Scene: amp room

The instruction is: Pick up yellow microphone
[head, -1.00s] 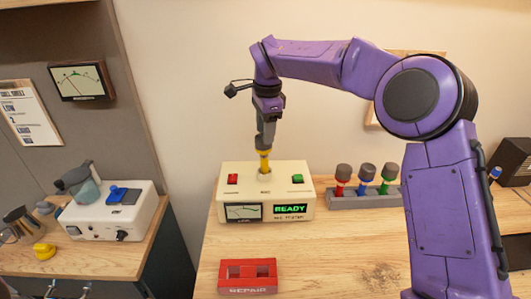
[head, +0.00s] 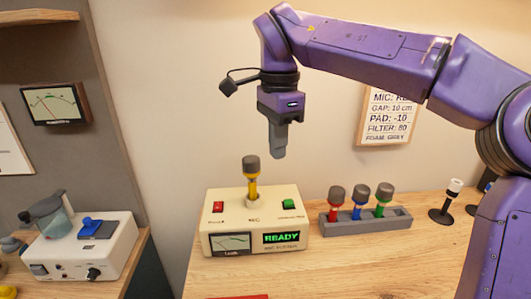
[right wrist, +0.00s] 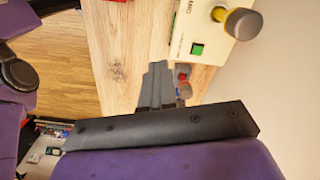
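The yellow microphone (head: 253,187), with a grey-brown head, stands upright in the socket on top of the cream tester box (head: 226,224), whose screen reads READY. It also shows at the top right of the right wrist view (right wrist: 226,17). My right gripper (head: 278,154) hangs pointing down, above and to the right of the microphone, apart from it. In the right wrist view its grey fingers (right wrist: 157,70) lie close together at the middle of the black palm, with nothing held. My left gripper is not in view.
A grey rack (head: 366,221) right of the tester holds red, blue and green microphones. A small black stand with a white top (head: 445,203) stands farther right. A white machine (head: 85,250) is on the left counter. A notice hangs on the wall (head: 388,118).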

